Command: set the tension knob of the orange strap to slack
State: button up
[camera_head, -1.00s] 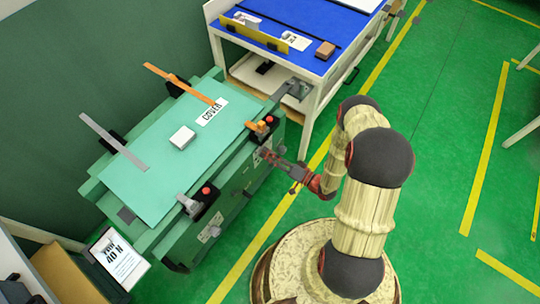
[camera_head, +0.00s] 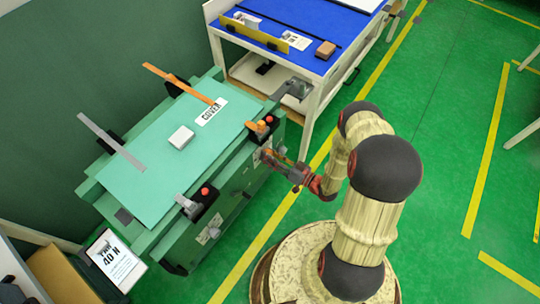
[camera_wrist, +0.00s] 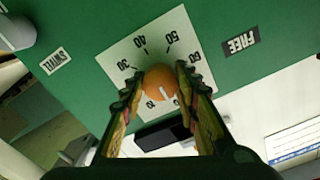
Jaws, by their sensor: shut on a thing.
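The orange tension knob (camera_wrist: 161,81) sits on a white dial plate (camera_wrist: 122,62) with printed numbers, of which 30, 40, 50 and 60 are readable. A white line on the knob points to the lower part of the wrist view, away from those numbers. My gripper (camera_wrist: 164,84) is shut on the knob, one finger on each side. In the head view my gripper (camera_head: 275,157) is at the front face of the green machine (camera_head: 232,205), below the orange strap's red-button clamp (camera_head: 264,127). The orange strap (camera_head: 180,84) lies across the teal cover (camera_head: 150,175).
A "40 N" card (camera_head: 112,258) stands at lower left.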

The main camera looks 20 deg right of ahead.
jog(key=shift+f, duration=0.1)
jog(key=o, duration=1.2)
jog(key=shift+c, duration=0.2)
jog(key=v, duration=1.2)
